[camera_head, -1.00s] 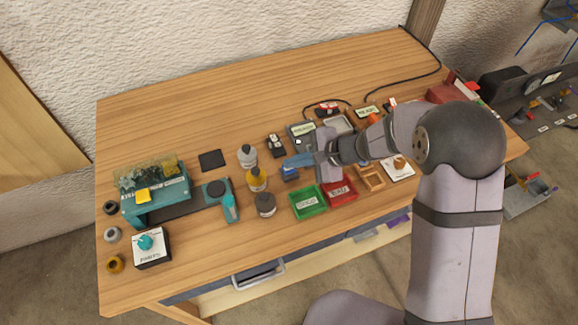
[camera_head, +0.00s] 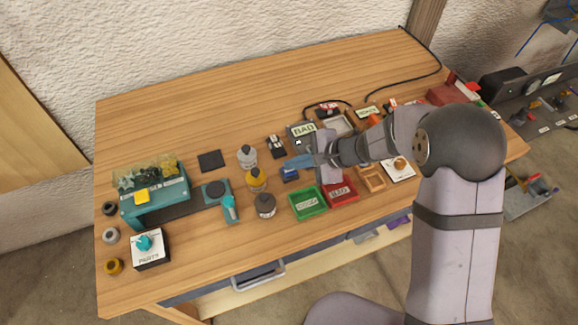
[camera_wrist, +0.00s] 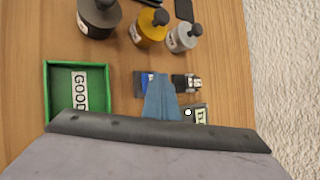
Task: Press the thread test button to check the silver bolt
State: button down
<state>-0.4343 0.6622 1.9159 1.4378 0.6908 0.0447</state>
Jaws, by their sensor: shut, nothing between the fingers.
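My gripper (camera_head: 297,161) has blue fingers, shut and empty, above the table beside the grey tester (camera_head: 302,131). The tester's display reads "BAD" in the head view. In the wrist view the gripper (camera_wrist: 162,100) covers part of a dark and blue block (camera_wrist: 142,84), and a white round spot (camera_wrist: 188,112) shows on the tester just right of the fingers. Whether the fingers touch anything is unclear. A small black fixture (camera_head: 277,146) stands left of the tester; it has a silvery part in the wrist view (camera_wrist: 193,83). I cannot clearly tell the silver bolt.
A green tray marked "GOOD" (camera_head: 294,208) and a red tray (camera_head: 328,196) lie in front. Several bottles, including a yellow one (camera_head: 256,181), stand to the left. A teal machine (camera_head: 158,203) is farther left. The table's back left is clear.

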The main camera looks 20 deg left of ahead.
aim_at(293, 171)
jog(key=shift+r, duration=0.15)
jog(key=shift+r+p, duration=0.75)
jog(key=shift+r, duration=0.25)
jog(key=shift+r, duration=0.15)
jog(key=shift+r+p, duration=1.75)
jog(key=shift+r, duration=0.65)
jog(key=s+d+n+h, duration=0.3)
jog(key=s+d, duration=0.2)
jog(key=d, duration=0.6)
jog(key=s+d+r+n+h, duration=0.1)
jog(key=s+d+n+h, duration=0.2)
jog(key=d, duration=0.9)
jog(key=s+d+n+h, duration=0.3)
jog(key=s+d, duration=0.4)
jog(key=d, duration=0.5)
jog(key=shift+s+r+n, duration=0.3)
jog(key=shift+r, duration=0.1)
